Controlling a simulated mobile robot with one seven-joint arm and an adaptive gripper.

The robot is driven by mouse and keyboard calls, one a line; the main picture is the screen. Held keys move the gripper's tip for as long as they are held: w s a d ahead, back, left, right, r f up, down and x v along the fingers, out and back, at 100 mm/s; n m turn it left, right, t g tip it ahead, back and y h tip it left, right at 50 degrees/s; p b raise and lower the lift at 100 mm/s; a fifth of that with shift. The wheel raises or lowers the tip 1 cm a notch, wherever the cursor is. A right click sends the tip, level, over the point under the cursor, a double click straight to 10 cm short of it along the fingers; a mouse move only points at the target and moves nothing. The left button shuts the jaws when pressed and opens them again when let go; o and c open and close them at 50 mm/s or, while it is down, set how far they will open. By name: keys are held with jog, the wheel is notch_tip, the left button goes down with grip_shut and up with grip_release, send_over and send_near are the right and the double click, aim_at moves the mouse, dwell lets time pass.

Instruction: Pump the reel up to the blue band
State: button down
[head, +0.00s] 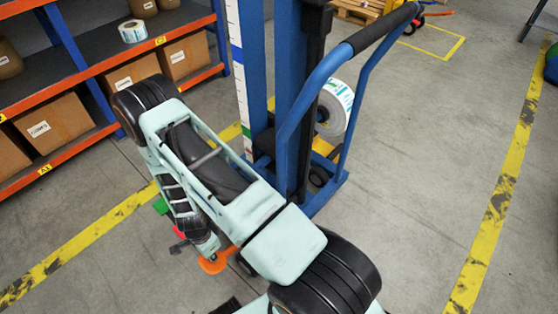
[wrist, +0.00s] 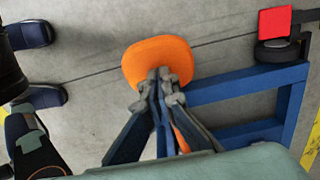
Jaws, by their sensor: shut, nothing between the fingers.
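A blue lifter (head: 285,75) with an upright mast stands in the middle of the head view. A white label reel (head: 338,98) sits on its far side, low on the mast. A white scale strip (head: 234,22) runs up the mast's left edge; its blue band (head: 238,52) is well up the strip and a green band is lower. An orange foot pedal (head: 214,264) is near the floor; it also shows in the wrist view (wrist: 143,62). My gripper (wrist: 163,76) is shut and empty, its tips over the pedal's near edge. Whether they touch it is unclear.
A red pad (wrist: 274,21) lies near a black wheel beside the blue base frame (wrist: 235,86). Orange-blue shelving (head: 85,72) with cartons stands at the left. Yellow floor lines (head: 500,190) mark the aisle. Open concrete floor lies right of the lifter.

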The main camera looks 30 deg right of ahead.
jog(key=shift+r, duration=0.35)
jog(key=shift+f, duration=0.1)
notch_tip(320, 180, down, 16)
jog(key=b, duration=1.2)
notch_tip(320, 180, up, 16)
jog(key=p, duration=1.2)
